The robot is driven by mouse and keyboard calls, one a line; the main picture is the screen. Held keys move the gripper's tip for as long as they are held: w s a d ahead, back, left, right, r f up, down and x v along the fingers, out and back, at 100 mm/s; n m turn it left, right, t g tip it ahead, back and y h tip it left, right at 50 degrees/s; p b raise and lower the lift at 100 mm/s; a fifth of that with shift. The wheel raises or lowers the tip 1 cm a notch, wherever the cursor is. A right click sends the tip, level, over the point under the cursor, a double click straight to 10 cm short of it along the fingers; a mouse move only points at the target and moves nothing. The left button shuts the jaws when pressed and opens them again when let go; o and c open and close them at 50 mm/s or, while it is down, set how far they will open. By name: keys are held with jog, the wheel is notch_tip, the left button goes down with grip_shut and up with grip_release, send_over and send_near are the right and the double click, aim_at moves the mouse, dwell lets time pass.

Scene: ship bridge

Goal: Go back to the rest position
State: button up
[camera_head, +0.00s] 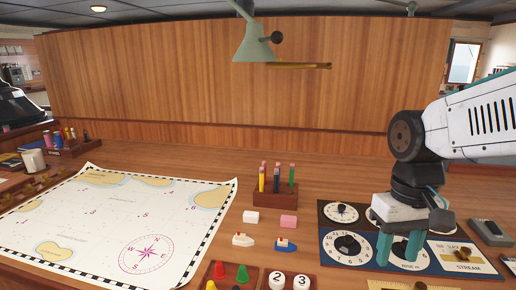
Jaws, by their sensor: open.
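My gripper (398,247) points down above the dial panel (340,266) at the right. Its two teal fingers stand apart, with nothing seen between them. The fingers hide part of the panel's middle dials. Whether the fingertips touch the panel cannot be told. A blue-rimmed dial with a black knob (346,245) lies just left of the fingers. My arm reaches in from the right edge.
A sea chart (100,220) covers the left of the table. A pencil holder (275,192) stands in the middle, with two erasers and two small boats before it. Trays of pegs and numbered discs are in front. A lamp (254,42) hangs above. A grey device (490,232) lies far right.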

jog(key=s+d+r+m+t, duration=0.1)
jog(key=s+t, duration=0.1)
jog(key=s, duration=0.8)
jog(key=shift+s+d+r, duration=0.2)
jog(key=shift+s+d, duration=0.05)
dwell(0.5)
